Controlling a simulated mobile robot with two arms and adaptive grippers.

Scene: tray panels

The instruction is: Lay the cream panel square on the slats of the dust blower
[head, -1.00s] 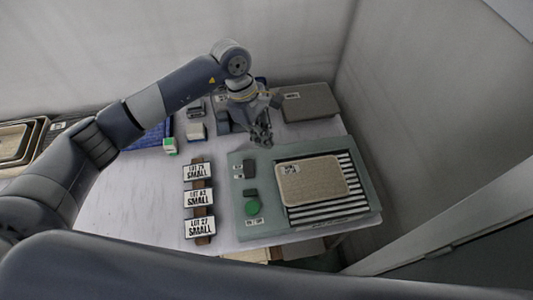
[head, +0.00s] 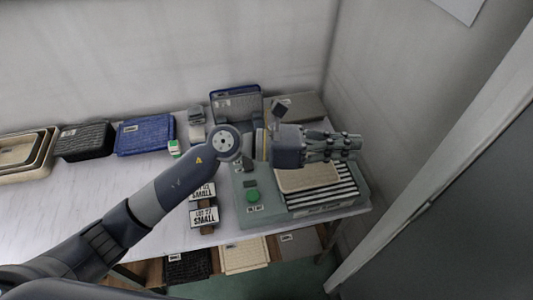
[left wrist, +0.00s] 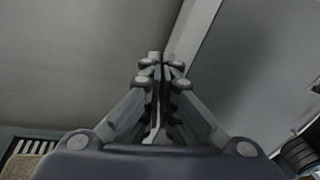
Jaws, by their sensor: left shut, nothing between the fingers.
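The cream panel (head: 308,180) lies on the black-and-white slats (head: 345,192) of the grey-green dust blower (head: 240,212). Slats show along its front and right sides, and its far part is hidden behind my gripper. I cannot tell whether it is exactly square. My left gripper (head: 355,147) is shut and empty, pointing right above the blower's far side, apart from the panel. In the left wrist view its fingers (left wrist: 161,58) are together with nothing between them. A corner of the panel (left wrist: 20,165) and some slats (left wrist: 36,147) show at lower left. My right gripper is out of view.
The blower has a green button (head: 252,196). Label blocks (head: 204,216) stand left of it. Behind are a blue-rimmed tray (head: 236,92) and a grey panel (head: 305,107). Blue (head: 146,136), black and cream trays line the left. A wall stands close on the right.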

